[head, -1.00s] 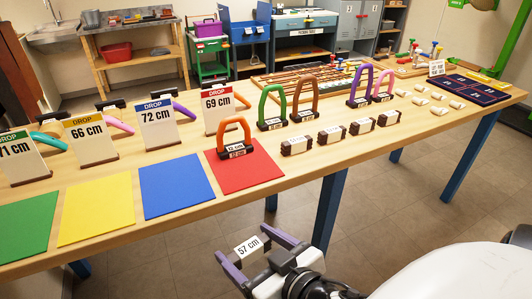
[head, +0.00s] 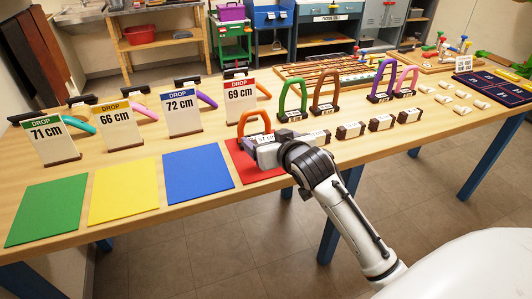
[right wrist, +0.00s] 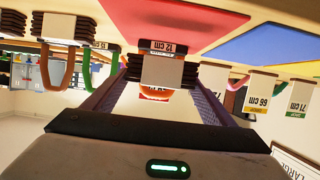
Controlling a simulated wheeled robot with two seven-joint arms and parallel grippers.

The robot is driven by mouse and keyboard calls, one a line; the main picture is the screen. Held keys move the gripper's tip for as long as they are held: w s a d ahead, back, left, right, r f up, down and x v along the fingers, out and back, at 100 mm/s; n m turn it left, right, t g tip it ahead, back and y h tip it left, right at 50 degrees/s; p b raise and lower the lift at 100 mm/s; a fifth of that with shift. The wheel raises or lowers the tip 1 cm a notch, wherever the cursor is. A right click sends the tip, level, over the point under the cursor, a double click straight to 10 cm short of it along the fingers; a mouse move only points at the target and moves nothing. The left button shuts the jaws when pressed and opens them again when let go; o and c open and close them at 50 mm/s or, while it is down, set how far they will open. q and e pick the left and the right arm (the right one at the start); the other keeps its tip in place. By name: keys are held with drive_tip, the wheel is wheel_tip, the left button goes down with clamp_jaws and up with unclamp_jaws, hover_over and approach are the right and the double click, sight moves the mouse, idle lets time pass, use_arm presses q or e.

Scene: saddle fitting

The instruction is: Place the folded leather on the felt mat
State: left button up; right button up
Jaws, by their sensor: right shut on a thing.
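My right gripper (head: 256,145) is at the red mat (head: 240,168). It is shut on a folded leather piece (right wrist: 162,70), dark brown with a white band, seen between the fingertips in the right wrist view. In the head view the gripper mostly hides it. The red mat also shows at the top of the right wrist view (right wrist: 165,20). I cannot tell whether the leather touches the mat or the arch. My left gripper is not in view.
Blue (head: 197,175), yellow (head: 124,190) and green (head: 47,210) mats lie empty to the left, with DROP cards behind. More banded leather pieces (head: 381,122) stand in a row to the right. Green (head: 292,98) and brown (head: 326,92) arches stand behind them.

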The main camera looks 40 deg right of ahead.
drive_tip(key=shift+f, duration=2.2)
drive_tip(key=shift+f, duration=0.2)
drive_tip(key=o, duration=1.1)
drive_tip(key=shift+o, duration=0.2)
